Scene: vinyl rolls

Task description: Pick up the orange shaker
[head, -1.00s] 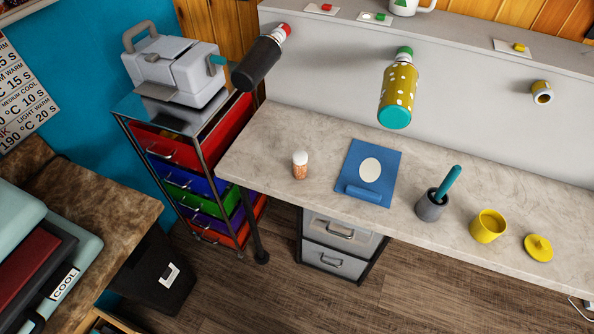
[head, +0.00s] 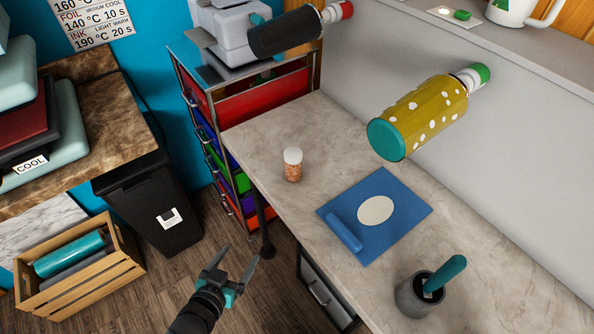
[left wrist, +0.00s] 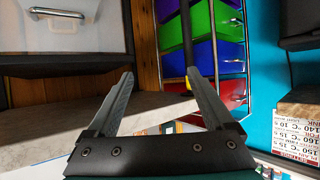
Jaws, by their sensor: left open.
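The orange shaker (head: 292,165) is a small jar with a white cap and orange contents. In the head view it stands upright on the grey stone-look counter (head: 310,128), near the counter's left end. My left gripper (head: 236,263) is open and empty. In the head view it is in front of the counter's edge, below and left of the shaker, and apart from it. In the left wrist view my left gripper (left wrist: 158,82) shows its two fingers spread, with the counter's edge and drawers beyond; the shaker does not show there. My right gripper is in neither view.
A blue mat (head: 408,205) with a roller lies right of the shaker, then a grey cup (head: 415,300) with a teal-handled tool. A coloured drawer cart (head: 268,98) stands at the left end. A black bin (head: 160,200) and wooden crate (head: 75,285) stand on the floor.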

